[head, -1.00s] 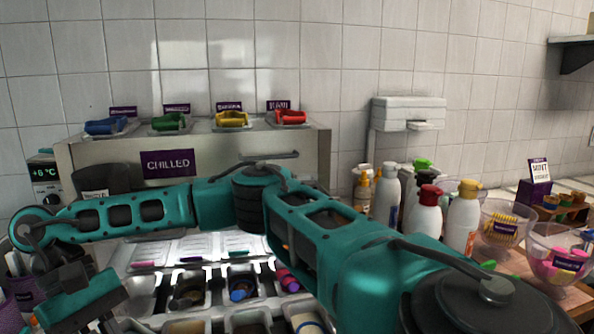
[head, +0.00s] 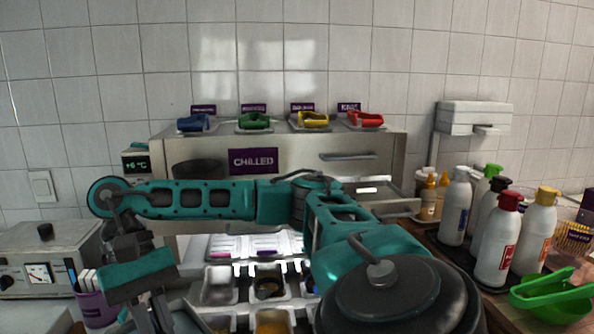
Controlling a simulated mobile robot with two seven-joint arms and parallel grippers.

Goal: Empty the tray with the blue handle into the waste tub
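The tray with the blue handle (head: 195,123) sits at the left end of a row on top of the steel chilled cabinet. A dark round tub (head: 198,167) stands in front of the cabinet, mostly hidden behind my teal arm; it looks like the waste tub, but no label on it is readable now. The arm in view rises from the lower right and crosses leftward, so I take it as my right. Its gripper (head: 153,312) hangs at the lower left, well below the blue-handled tray and apart from it. Its fingers are dark and partly cut off. My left gripper is out of view.
Green (head: 254,122), yellow (head: 311,120) and red (head: 364,119) handled trays share the cabinet top. Topping pans (head: 219,284) lie below my arm. A dial box (head: 45,262) and purple cup (head: 94,308) stand left.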

